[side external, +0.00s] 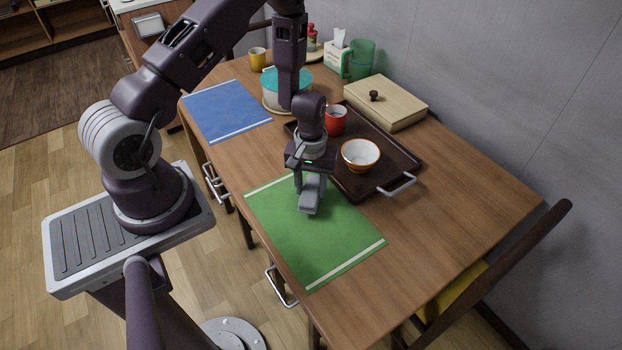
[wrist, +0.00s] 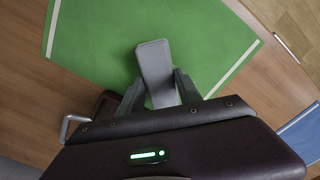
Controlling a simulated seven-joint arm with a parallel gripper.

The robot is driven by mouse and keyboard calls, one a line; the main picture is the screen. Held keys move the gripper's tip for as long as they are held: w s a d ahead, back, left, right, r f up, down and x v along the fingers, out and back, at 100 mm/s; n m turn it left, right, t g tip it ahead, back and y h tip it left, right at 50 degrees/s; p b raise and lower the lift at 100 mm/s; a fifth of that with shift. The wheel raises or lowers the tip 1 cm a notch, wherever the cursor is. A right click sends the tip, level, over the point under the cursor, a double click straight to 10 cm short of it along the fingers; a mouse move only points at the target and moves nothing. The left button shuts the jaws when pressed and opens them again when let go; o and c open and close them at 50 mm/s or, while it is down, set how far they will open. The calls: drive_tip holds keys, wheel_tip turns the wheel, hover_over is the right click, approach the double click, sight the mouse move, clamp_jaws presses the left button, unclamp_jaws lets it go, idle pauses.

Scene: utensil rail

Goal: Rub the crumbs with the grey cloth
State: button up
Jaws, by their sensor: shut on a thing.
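In the wrist view the grey cloth (wrist: 155,65) sticks out between the two fingers (wrist: 160,92), above the green mat (wrist: 95,35). I cannot tell whether the cloth touches the mat or hangs just over it. I cannot make out any crumbs in either view.
A dark tray (side external: 400,158) with a red mug (side external: 335,121) and an orange-white bowl (side external: 360,155) stands close beside my gripper. Behind are a wooden box (side external: 385,103), a teal-lidded pot (side external: 287,88) and a blue placemat (side external: 226,110). The table's right end is clear.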

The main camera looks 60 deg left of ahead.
sight(311, 189)
drive_tip(key=f, duration=0.2)
drive_tip(key=shift+a+f, duration=0.25)
drive_tip(key=shift+f, duration=0.15)
drive_tip(key=shift+c, duration=0.6)
drive_tip(key=shift+a, duration=3.45)
drive_tip(key=shift+d, duration=3.6)
drive_tip(key=shift+d+r, duration=0.15)
drive_tip(key=shift+r, duration=4.05)
drive_tip(key=shift+f, duration=0.25)
